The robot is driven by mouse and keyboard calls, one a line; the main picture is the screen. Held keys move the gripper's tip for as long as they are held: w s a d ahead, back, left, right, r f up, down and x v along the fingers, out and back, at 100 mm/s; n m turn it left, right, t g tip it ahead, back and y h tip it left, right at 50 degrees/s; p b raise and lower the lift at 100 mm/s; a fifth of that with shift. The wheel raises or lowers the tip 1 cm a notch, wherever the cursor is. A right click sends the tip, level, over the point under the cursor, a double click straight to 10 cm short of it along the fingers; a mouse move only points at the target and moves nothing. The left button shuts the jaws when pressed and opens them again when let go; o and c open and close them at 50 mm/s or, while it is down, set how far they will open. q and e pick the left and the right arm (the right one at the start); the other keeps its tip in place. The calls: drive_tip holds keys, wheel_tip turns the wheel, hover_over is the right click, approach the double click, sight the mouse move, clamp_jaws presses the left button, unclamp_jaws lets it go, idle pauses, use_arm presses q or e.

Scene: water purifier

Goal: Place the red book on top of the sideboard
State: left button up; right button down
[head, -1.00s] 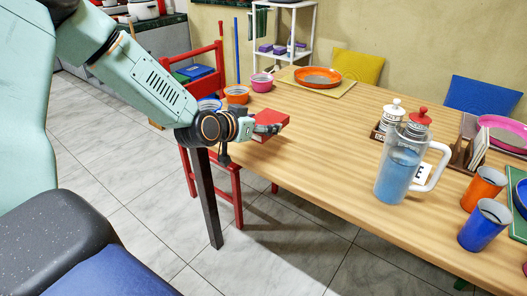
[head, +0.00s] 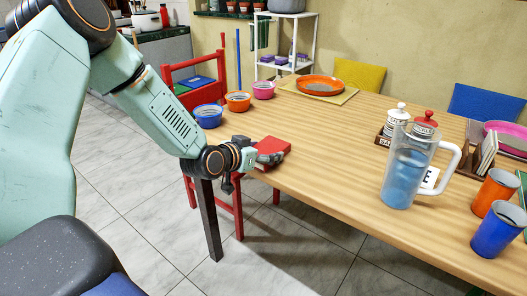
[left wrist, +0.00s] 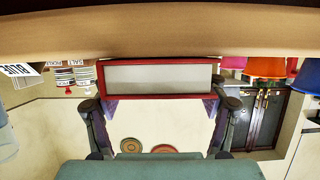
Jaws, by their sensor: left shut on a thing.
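My left gripper (head: 262,156) is shut on the red book (head: 273,146), at the near left edge of the wooden table (head: 330,150). In the left wrist view, which looks upside down, the red book (left wrist: 112,93) lies between the two fingers, its pale page side facing the camera. The tabletop edge runs right beside it. I cannot tell whether the book touches the table. I cannot pick out the sideboard for certain; a dark cabinet (left wrist: 262,118) shows in the left wrist view. My right gripper is not in view.
Blue (head: 208,116), orange (head: 238,101) and pink bowls stand beyond the gripper. A water pitcher (head: 405,180) and cups stand to the right. A red chair (head: 196,82) is at the table's left end. Open tiled floor (head: 130,180) lies left of the table.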

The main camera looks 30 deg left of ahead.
use_arm(q)
drive_tip(key=o, duration=1.2)
drive_tip(key=shift+w+f, duration=0.1)
drive_tip(key=shift+c, duration=0.2)
drive_tip(key=shift+o, duration=0.4)
